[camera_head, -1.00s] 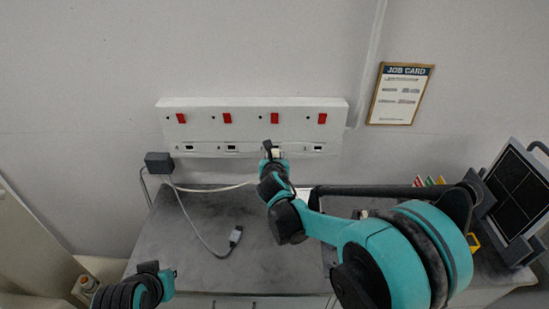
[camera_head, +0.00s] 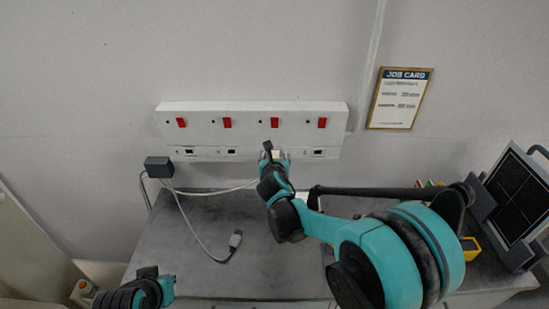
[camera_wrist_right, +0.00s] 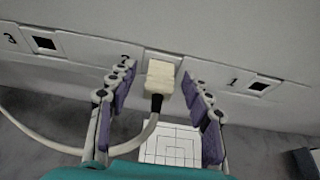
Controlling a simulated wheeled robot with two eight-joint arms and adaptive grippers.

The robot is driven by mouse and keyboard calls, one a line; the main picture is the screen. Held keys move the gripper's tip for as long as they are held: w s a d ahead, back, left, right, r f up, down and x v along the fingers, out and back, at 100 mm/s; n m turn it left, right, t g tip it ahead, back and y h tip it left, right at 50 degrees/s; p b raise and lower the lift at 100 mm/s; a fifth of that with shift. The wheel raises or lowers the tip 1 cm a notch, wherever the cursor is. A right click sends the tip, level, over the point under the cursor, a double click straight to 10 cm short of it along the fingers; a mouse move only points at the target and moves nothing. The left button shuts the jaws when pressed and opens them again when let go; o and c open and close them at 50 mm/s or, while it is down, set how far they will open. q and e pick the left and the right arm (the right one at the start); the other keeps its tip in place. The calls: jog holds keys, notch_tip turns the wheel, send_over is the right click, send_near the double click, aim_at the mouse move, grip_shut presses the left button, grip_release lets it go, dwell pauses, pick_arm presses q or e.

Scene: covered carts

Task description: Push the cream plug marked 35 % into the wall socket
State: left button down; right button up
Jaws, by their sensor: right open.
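The cream plug (camera_wrist_right: 160,78) stands against the wall socket strip (camera_head: 250,111), at the socket beside the number 2 in the right wrist view. Its cable leaves a black sleeve and curves left. I cannot tell how deep it sits, and no 35 % mark is readable. My right gripper (camera_wrist_right: 158,88) is open, with one purple-padded finger on each side of the plug and gaps visible. In the head view the right gripper (camera_head: 274,155) is at the strip's lower edge. My left gripper (camera_head: 154,279) is low at left, away from the strip; its jaws are unclear.
A dark adapter box (camera_head: 158,167) is at the strip's left end. A grey cable connector (camera_head: 235,240) lies on the grey worktop (camera_head: 185,255). A job card (camera_head: 400,98) hangs on the wall. A dark panel (camera_head: 518,195) and a yellow item (camera_head: 470,248) are at right.

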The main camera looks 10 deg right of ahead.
jog(key=shift+s, duration=0.1)
jog(key=v, duration=1.1)
jog(key=shift+s+r, duration=0.3)
jog(key=s+d+f+m+g+y+b, duration=0.1)
jog(key=s+f+m, duration=0.4)
jog(key=s+m, duration=0.7)
jog(key=s+d+f+m+g+y+b, duration=0.1)
jog(key=s+d+f+m+g, duration=0.3)
jog(key=s+m, duration=0.8)
notch_tip(320, 180, down, 2)
jog(key=m+g+b, duration=0.1)
jog(key=m, duration=0.8)
jog(key=shift+d+f+m+y+b, duration=0.2)
jog(key=shift+d+m+y+b, duration=0.1)
jog(key=shift+d+y, duration=0.1)
